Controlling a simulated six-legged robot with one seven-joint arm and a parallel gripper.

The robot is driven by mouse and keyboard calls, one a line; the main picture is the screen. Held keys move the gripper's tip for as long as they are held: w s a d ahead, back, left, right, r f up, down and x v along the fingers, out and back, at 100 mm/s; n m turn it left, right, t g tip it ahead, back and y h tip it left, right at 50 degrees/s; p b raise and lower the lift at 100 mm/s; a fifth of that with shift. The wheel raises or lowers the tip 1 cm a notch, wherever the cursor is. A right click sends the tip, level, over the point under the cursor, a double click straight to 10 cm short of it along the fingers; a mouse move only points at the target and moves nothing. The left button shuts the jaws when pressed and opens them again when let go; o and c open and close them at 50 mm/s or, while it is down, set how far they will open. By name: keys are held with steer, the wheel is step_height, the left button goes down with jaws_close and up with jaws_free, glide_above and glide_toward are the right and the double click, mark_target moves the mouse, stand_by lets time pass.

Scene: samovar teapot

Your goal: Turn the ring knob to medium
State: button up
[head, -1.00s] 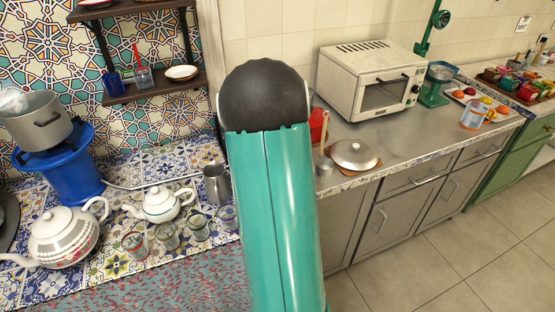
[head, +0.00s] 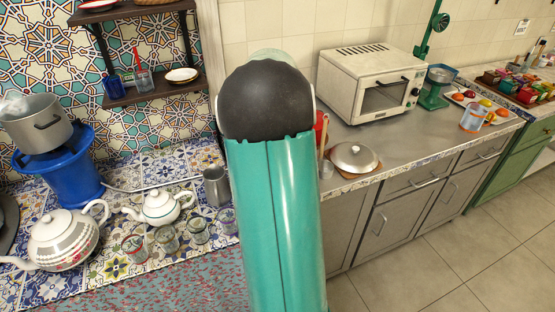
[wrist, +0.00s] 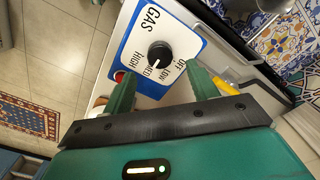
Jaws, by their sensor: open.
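The round black ring knob (wrist: 159,54) sits on a white and blue panel marked GAS, OFF, LOW, MED and HIGH (wrist: 140,34) in the wrist view. A small white mark on the knob's lower edge points toward the MED label. My gripper (wrist: 160,76) is open and empty. Its two green fingers reach toward the panel on either side below the knob, apart from it. In the head view my own arm hides the gripper, and the knob does not show.
A red round part (wrist: 119,76) lies beside the panel's edge, near the left finger. A yellow part (wrist: 225,86) is by the right finger. In the head view, teapots (head: 62,238), glasses and a pot on a blue stand (head: 68,172) crowd the tiled counter at left.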

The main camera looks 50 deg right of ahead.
step_height(320, 180, up, 8)
steer(key=shift+r, duration=0.25)
